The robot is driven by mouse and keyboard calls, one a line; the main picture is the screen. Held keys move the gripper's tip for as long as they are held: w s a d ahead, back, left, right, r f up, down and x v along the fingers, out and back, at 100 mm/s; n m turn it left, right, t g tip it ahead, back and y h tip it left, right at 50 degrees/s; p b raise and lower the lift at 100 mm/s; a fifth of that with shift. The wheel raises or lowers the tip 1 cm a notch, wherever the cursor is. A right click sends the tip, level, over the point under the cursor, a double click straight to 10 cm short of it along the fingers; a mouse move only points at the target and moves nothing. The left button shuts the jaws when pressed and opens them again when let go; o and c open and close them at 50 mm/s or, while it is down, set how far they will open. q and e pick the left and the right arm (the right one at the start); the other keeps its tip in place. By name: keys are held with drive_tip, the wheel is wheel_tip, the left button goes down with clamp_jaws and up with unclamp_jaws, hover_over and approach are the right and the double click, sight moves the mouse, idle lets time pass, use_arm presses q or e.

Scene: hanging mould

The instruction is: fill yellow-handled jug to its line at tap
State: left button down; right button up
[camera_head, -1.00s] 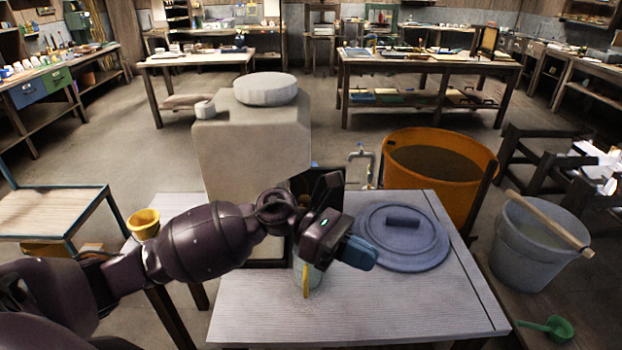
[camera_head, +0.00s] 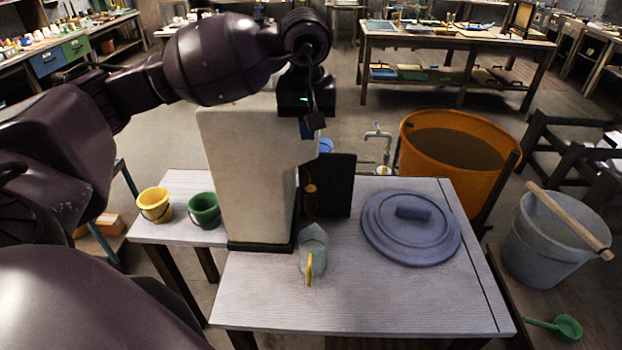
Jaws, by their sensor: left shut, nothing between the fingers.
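A small brownish tap (camera_head: 310,192) on the dispenser is above the jug. The jug's fill line and water level are too small to tell. My left gripper (camera_head: 314,122) is raised at the dispenser's upper right, well above the jug and apart from it; it is shut and empty. My right gripper is not in view.
A round blue-grey lid (camera_head: 411,228) lies on the table, right of the jug. A dark panel (camera_head: 338,185) stands behind it. Yellow (camera_head: 154,205) and green (camera_head: 204,210) small buckets sit at left. An orange tub (camera_head: 455,155) and grey bucket (camera_head: 548,245) are at right. The table's front is clear.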

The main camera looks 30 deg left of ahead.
use_arm(q)
drive_tip(key=p, duration=0.1)
approach(311, 189)
drive_tip(key=f, duration=0.2)
drive_tip(key=f+p, duration=0.1)
drive_tip(key=f, duration=0.4)
drive_tip(key=shift+w+a+f+p, duration=0.2)
drive_tip(key=shift+w+a+p, duration=0.1)
drive_tip(key=shift+w, duration=0.1)
